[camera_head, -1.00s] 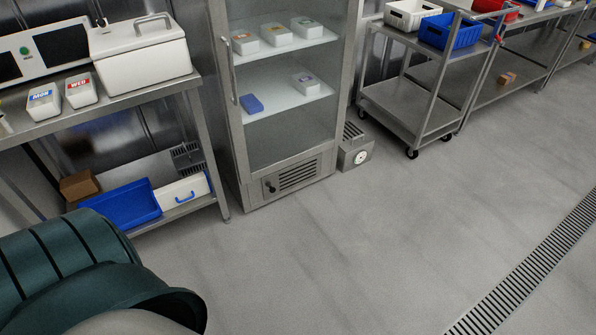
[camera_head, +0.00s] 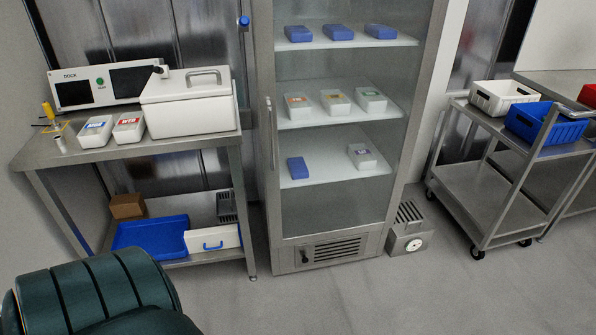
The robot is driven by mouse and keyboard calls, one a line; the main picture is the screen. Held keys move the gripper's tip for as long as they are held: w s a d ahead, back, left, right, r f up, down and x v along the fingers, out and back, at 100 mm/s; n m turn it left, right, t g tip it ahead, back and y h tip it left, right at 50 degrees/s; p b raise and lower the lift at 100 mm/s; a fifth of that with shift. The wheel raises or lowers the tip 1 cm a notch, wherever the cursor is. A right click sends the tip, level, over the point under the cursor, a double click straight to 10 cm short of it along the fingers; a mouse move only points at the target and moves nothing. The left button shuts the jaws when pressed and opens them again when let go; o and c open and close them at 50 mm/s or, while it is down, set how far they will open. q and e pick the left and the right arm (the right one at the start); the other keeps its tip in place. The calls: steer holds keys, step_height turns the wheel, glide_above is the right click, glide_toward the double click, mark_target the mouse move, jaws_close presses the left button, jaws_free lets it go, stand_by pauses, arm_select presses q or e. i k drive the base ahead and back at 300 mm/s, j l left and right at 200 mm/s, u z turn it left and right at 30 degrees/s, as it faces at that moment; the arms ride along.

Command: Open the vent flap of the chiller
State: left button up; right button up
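The chiller (camera_head: 262,185) is a tall steel cabinet with a glass door, shut, and a vertical handle (camera_head: 271,130) on its left side. White tubs and blue packs stand on its shelves. The vent flap (camera_head: 336,250) is a slatted grille low on the chiller's front, below the glass, and looks shut. A small dark knob or latch (camera_head: 304,256) sits at its left. A dark green arm part of mine shows at the lower left. Neither gripper is in view.
A steel bench (camera_head: 190,144) with a white box (camera_head: 188,107), a dock (camera_head: 100,86) and tubs stands left of the chiller. A small grey unit (camera_head: 408,241) with a dial sits on the floor at its right, then a trolley (camera_head: 463,191). The floor before the chiller is clear.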

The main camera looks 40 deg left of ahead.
mark_target(351, 247)
steer(key=i+l+u, duration=0.9)
